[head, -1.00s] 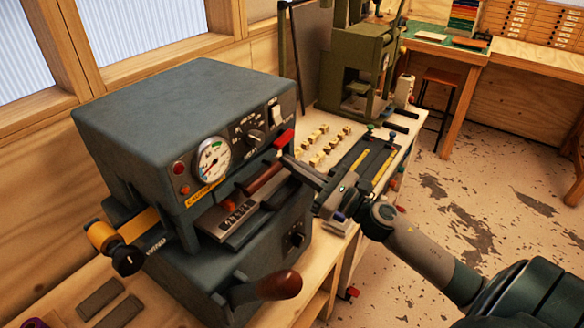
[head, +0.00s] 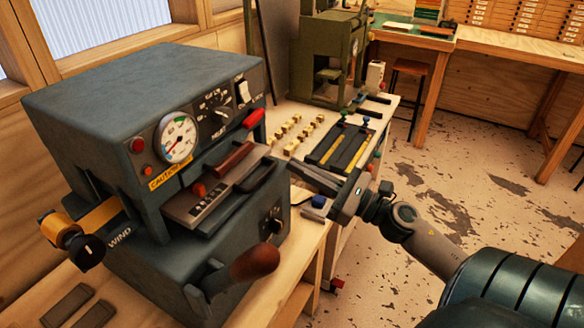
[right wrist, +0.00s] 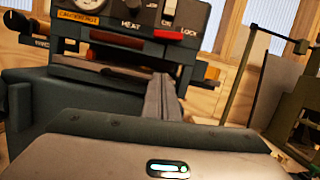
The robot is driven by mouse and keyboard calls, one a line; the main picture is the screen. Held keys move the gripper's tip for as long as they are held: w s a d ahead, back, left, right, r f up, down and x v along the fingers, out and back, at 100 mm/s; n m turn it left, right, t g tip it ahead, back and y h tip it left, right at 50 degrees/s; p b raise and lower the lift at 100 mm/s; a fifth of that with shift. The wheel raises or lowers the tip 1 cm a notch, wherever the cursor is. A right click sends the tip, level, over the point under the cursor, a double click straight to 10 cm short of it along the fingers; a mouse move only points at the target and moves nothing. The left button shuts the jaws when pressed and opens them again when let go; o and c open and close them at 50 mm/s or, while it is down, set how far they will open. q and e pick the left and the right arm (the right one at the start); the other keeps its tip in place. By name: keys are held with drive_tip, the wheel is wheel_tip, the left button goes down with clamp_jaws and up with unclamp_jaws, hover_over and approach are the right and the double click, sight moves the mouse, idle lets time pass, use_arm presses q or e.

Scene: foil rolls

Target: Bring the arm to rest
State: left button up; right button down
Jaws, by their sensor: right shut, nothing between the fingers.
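My right gripper (head: 300,170) is in front of the right side of the grey-blue machine (head: 130,85), apart from its red handle and slot as far as I can tell. Its fingers are together with nothing between them. In the right wrist view the closed fingers (right wrist: 163,98) point at the machine's front. My right arm comes in from the lower right. My left gripper is not in view.
The machine has a gauge (head: 178,140), a type holder (head: 205,200) in its slot and a brown-knobbed lever (head: 255,262) sticking out. Small brass type pieces (head: 300,130) and a dark tray (head: 340,148) lie on the bench. A green press (head: 325,60) stands behind. Open floor is at right.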

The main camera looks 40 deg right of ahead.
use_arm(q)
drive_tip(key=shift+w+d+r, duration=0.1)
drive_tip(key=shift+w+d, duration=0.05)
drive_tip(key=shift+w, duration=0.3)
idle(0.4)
